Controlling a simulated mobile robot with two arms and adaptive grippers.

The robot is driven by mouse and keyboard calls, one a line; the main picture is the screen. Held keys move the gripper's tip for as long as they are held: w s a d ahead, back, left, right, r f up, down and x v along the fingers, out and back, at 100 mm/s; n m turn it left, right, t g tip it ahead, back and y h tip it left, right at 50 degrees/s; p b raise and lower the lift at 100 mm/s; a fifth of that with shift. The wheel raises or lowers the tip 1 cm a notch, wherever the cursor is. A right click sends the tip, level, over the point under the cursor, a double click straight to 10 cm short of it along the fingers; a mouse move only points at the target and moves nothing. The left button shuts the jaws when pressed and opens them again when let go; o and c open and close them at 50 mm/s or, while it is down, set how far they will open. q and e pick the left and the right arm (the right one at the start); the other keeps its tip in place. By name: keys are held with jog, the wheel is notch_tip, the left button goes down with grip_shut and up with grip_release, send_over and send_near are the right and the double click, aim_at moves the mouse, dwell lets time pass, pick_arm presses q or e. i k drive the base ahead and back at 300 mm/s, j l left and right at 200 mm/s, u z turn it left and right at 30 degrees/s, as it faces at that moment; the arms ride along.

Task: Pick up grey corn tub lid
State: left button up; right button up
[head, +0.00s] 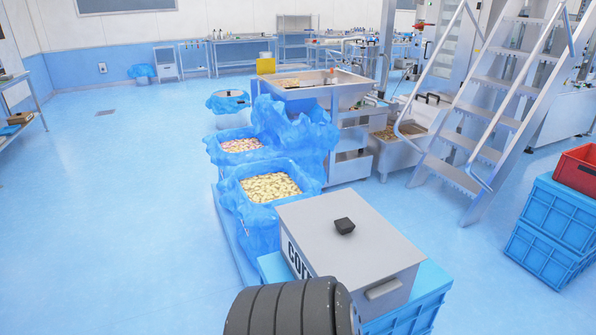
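The grey corn tub lid (312,229) lies flat on top of the corn tub in the head view, at the lower middle right. A small black knob (344,226) sits near its middle. The grey corn tub (383,291) has dark lettering on its left side, of which only the first letters show; the rest is hidden. A light grey handle sticks out on the tub's front side. The tub stands on a blue crate (424,303). Neither my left gripper nor my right gripper is in view.
Blue-lined tubs of snack pieces (271,188) stand in a row behind the corn tub. A steel hopper table (343,92) is farther back. Metal stairs (470,143) and stacked blue crates (552,233) with a red crate (580,167) stand right. The floor at left is clear.

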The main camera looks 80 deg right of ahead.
aim_at(340, 236)
jog(key=j+z, duration=0.1)
jog(key=z, duration=2.95)
